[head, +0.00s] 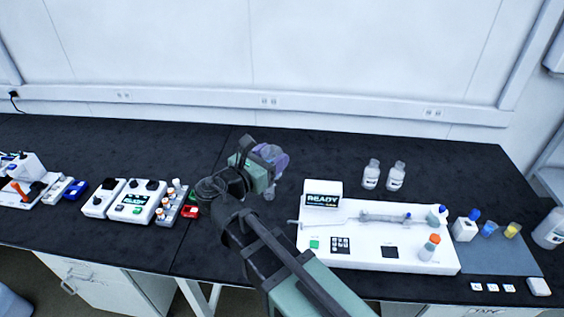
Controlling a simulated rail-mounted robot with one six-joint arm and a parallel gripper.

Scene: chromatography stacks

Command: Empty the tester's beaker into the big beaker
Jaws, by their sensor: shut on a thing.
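My gripper (262,165) is in the middle of the head view, above the black bench and left of the white READY device. It is shut on a clear, purple-tinted vessel (274,155), which looks like a beaker. My gripper and wrist hide part of it, and I cannot tell its tilt or contents. A large pale labelled vessel (553,229) stands at the right edge, partly cut off. I cannot tell which vessel is the big beaker.
The white READY device (375,252) carries a syringe-like rod and an orange-capped vial (429,247). Two clear bottles (371,174) stand behind it. A grey mat (497,260) holds small coloured cups. The back middle is clear.

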